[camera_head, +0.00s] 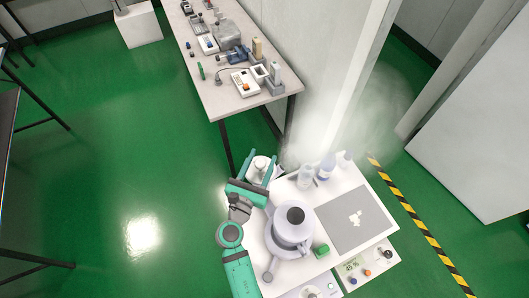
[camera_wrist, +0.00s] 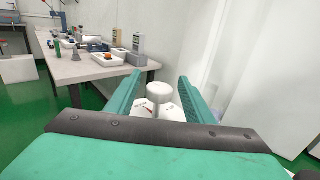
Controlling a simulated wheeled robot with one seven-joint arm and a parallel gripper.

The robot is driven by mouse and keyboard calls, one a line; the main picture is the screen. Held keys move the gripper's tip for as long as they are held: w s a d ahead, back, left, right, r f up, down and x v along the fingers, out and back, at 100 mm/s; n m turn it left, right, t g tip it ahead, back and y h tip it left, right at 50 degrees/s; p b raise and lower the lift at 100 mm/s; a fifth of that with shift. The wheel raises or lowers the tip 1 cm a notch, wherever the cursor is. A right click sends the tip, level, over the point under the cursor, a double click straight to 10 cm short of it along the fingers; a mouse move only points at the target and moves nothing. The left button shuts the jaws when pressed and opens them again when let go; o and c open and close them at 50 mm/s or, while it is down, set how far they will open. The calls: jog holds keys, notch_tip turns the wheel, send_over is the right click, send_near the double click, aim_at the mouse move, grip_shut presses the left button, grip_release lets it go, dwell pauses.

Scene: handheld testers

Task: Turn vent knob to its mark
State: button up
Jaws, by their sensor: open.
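A white round knob (camera_wrist: 160,92) stands on a pale base (camera_wrist: 172,112) in the wrist view. A small reddish mark shows on the base, left of the knob; I cannot read its exact direction. My gripper (camera_wrist: 160,76) is open, with one green finger on each side of the knob and visible gaps between. In the head view the white knob (camera_head: 260,163) shows between the fingers of my gripper (camera_head: 259,164), at the left back corner of the white cart. Whether the fingers reach down level with it, I cannot tell.
Pale mist (camera_head: 372,112) hangs behind. A cluttered table (camera_head: 222,102) stands farther back.

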jog(key=shift+x, duration=1.6)
jog(key=c, duration=1)
jog(key=shift+c, duration=0.2)
